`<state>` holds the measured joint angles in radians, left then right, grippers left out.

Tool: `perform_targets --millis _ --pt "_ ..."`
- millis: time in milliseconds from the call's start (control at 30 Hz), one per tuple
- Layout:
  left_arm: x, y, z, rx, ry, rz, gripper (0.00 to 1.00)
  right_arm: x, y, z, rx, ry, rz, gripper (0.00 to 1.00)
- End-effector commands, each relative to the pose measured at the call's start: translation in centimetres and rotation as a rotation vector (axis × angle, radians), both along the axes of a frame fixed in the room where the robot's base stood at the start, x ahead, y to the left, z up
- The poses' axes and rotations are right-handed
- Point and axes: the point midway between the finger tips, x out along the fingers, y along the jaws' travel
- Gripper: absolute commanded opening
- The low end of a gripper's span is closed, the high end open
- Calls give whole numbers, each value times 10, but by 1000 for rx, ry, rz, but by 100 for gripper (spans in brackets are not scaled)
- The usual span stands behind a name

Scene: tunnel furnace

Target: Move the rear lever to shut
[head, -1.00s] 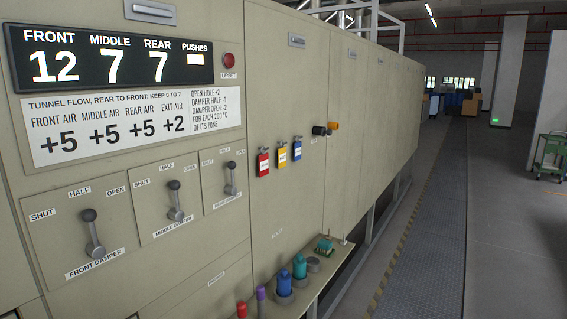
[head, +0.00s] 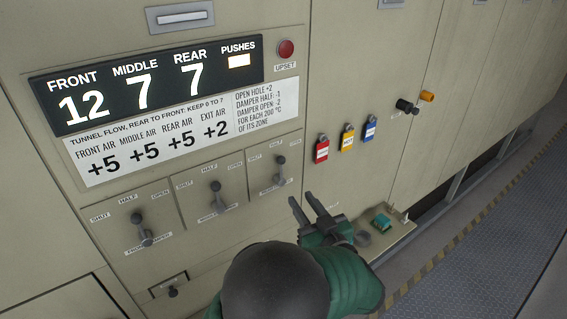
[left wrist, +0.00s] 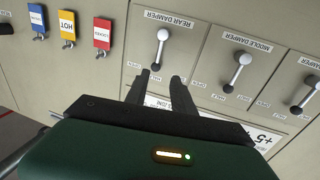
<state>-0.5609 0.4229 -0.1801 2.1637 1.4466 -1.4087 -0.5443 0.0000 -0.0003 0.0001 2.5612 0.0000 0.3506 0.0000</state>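The rear damper lever (head: 280,169) stands on the furnace front, right of the middle lever (head: 215,194) and front lever (head: 142,230). Its dark knob points up toward the HALF mark, between SHUT at left and OPEN at right. My left gripper (head: 302,199) is open and empty, below and right of the rear lever. In the left wrist view, which is upside down, the rear lever (left wrist: 159,49) lies just ahead of the left gripper (left wrist: 160,75), with the fingers apart and no visible contact. My right gripper is out of view.
Red, yellow and blue tags (head: 346,138) hang right of the levers. A small shelf (head: 395,240) juts out below them, partly hidden by my left arm. The display (head: 150,85) reads 12, 7, 7. A walkway (head: 480,230) runs along the right.

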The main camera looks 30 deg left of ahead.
Motion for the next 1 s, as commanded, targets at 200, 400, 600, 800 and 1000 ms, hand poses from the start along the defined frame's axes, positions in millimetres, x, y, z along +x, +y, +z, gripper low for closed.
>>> perform_targets --millis 200,400,600,800,1000 --pt "33 48 5 2 2 4 30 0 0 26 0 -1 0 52" --pt "57 87 5 2 1 2 30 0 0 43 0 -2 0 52" --pt "69 104 3 -1 -2 -2 30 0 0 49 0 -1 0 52" --pt "72 105 1 -1 0 -2 30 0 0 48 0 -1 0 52" --pt "72 105 1 -1 -1 -2 12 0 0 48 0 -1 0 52"
